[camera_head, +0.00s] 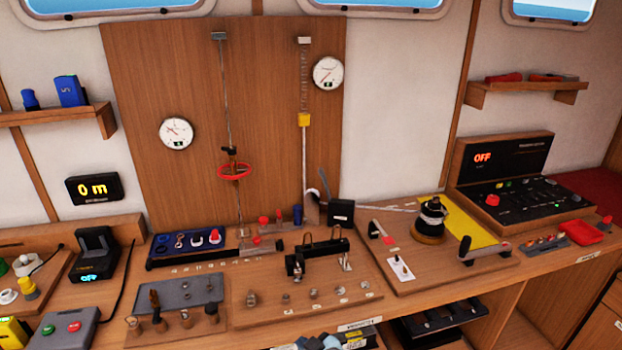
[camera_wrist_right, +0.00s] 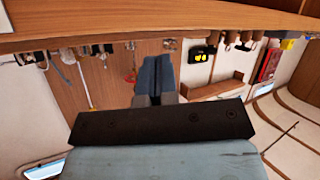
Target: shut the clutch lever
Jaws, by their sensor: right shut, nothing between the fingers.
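A black clutch body (camera_head: 341,212) stands at the foot of the wooden back panel, between a pulley and the winch. A slim grey-blue lever (camera_head: 324,182), which looks like the clutch lever, stands raised and slightly tilted at its left side. A pale line (camera_head: 385,209) runs from the clutch to the dark winch drum (camera_head: 431,216). My right gripper (camera_head: 318,342) shows only in part at the bottom edge, well below and in front of the lever. In the right wrist view its blue-grey fingers (camera_wrist_right: 155,75) are together and empty. My left gripper is not in view.
A black-handled lever (camera_head: 485,250) and a red-tipped lever (camera_head: 380,232) stand on the winch board. A black bar with hooks (camera_head: 318,256) stands between my right gripper and the clutch. A red ring (camera_head: 234,171) hangs left of the lever.

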